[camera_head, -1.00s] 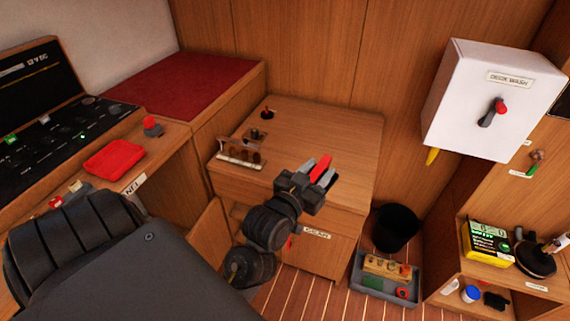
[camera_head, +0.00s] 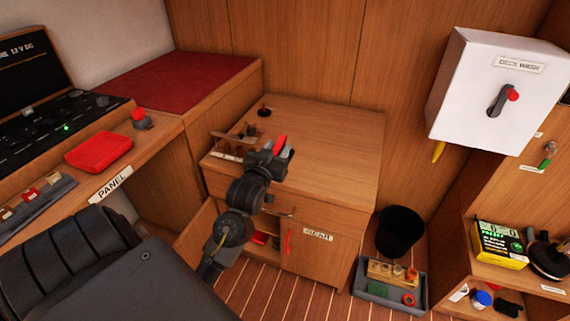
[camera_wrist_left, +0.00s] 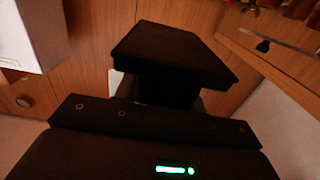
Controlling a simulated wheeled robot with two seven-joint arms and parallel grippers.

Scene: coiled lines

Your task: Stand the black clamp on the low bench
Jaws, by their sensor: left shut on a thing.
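My left gripper (camera_head: 279,157) is over the front left part of the low wooden bench (camera_head: 330,145), the cabinet marked GEAR. It is shut on a dark thing, which I take to be the black clamp (camera_wrist_left: 175,50); in the left wrist view it is a broad black shape between the jaws. In the head view the held thing is small and mostly hidden by the gripper, with red showing at the tip. I cannot tell how far it is above the bench top. My right gripper is not in view.
A wooden rack (camera_head: 232,146) stands at the bench's left edge, close to the gripper. A small dark knobbed thing (camera_head: 264,111) is at the back left. The bench's middle and right are clear. A black bin (camera_head: 400,231) and grey tray (camera_head: 365,291) are on the floor.

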